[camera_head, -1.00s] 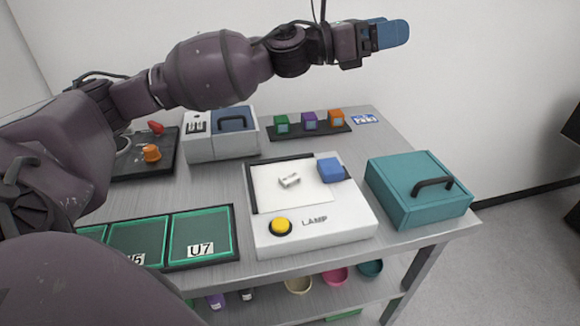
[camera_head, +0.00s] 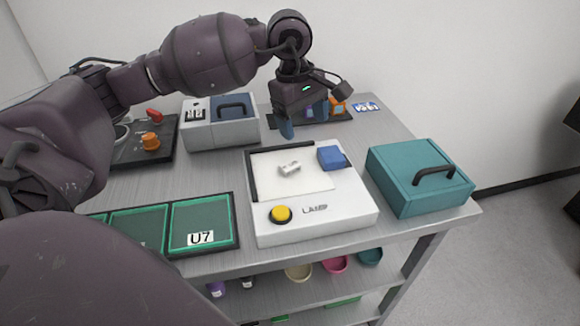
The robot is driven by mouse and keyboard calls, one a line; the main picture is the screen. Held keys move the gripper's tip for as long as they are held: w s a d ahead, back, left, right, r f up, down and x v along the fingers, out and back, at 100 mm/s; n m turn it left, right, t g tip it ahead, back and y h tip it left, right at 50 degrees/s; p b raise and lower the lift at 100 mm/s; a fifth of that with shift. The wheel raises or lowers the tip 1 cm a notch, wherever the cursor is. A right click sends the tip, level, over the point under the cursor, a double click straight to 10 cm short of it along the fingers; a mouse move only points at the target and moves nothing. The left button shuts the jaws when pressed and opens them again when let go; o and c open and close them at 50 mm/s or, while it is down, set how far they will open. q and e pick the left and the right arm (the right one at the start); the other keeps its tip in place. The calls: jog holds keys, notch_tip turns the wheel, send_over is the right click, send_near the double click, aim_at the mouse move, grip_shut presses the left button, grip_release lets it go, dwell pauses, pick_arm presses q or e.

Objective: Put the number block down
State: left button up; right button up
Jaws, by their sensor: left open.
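My left gripper (camera_head: 303,118) points down, open, above the back edge of the white lamp box (camera_head: 345,213). I see nothing clearly held between its blue fingers. A small white-and-grey block (camera_head: 289,168) lies on the box's pale square plate, in front of and below the gripper, apart from it. I cannot read a number on it. A blue block (camera_head: 332,157) sits at the back right of the box. Coloured cubes stand on a black rack behind the gripper; the orange cube (camera_head: 337,106) shows, the others are partly hidden. My right gripper is not in view.
A teal box with a black handle (camera_head: 418,179) stands right of the lamp box. A grey case (camera_head: 219,126) stands at back left, near a black tray with an orange knob (camera_head: 151,141). Green-edged trays, one marked U7 (camera_head: 203,222), lie at front left. Bare table lies between.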

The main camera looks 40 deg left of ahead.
aim_at(290, 165)
pick_arm(q)
jog(key=shift+g+y, duration=0.5)
jog(key=shift+y, duration=0.4)
jog(key=f, duration=0.3)
jog(key=s+a+f, duration=0.1)
jog(key=f, duration=0.3)
jog(key=a+f, duration=0.1)
jog(key=f, duration=0.3)
jog(key=shift+s, duration=0.3)
jog(key=c, duration=1.1)
